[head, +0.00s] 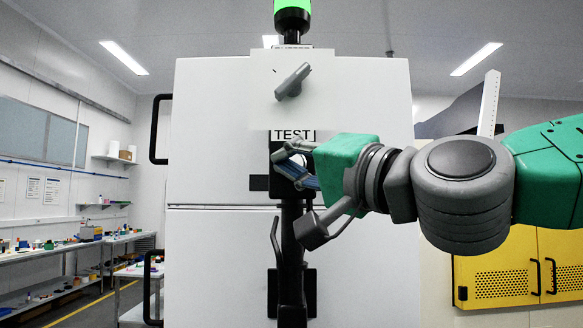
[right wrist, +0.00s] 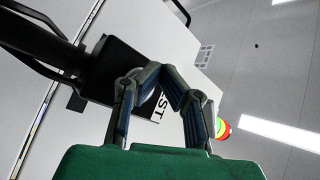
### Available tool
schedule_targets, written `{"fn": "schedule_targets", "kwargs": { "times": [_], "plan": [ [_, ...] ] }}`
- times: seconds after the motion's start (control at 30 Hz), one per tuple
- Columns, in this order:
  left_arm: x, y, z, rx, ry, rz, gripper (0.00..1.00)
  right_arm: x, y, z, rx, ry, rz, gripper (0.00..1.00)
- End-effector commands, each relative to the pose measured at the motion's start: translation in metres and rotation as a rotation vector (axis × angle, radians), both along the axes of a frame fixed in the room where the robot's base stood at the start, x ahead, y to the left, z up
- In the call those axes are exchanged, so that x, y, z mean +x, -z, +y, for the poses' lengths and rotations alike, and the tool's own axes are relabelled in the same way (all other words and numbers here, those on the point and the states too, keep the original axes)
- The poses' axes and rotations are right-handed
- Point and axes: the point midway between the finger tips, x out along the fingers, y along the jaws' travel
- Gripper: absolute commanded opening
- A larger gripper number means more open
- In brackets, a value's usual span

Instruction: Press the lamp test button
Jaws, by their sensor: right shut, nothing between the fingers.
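A black box (right wrist: 112,68) on a post carries a white TEST label (head: 293,135), which also shows partly in the right wrist view (right wrist: 158,108). My right gripper (head: 282,162) is in front of this box, just below the label. Its fingers are shut and empty, and its tips are close to the box face in the right wrist view (right wrist: 160,72). I cannot tell whether they touch it. The lamp test button is not clearly visible; the fingers cover part of the box face. The signal lamp (head: 293,8) above glows green. My left gripper is not in view.
A white cabinet (head: 220,250) fills the middle behind the post. A pale panel with a grey handle (head: 293,80) is above the label. A yellow cabinet (head: 510,270) stands at the right. Cluttered benches (head: 40,250) line the left wall.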

Motion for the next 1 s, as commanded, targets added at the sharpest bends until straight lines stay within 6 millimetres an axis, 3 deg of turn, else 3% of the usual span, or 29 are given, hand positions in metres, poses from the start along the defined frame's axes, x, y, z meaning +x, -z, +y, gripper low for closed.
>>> {"fn": "schedule_targets", "kwargs": {
  "times": [0.47, 1.0],
  "plan": [
    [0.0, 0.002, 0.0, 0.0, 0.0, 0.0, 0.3, -0.008, 0.001, -0.004, -0.001, -0.002, 0.0, 0.0],
    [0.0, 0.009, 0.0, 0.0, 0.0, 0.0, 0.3, -0.054, 0.001, -0.004, 0.0, -0.001, 0.0, 0.0]
  ]
}}
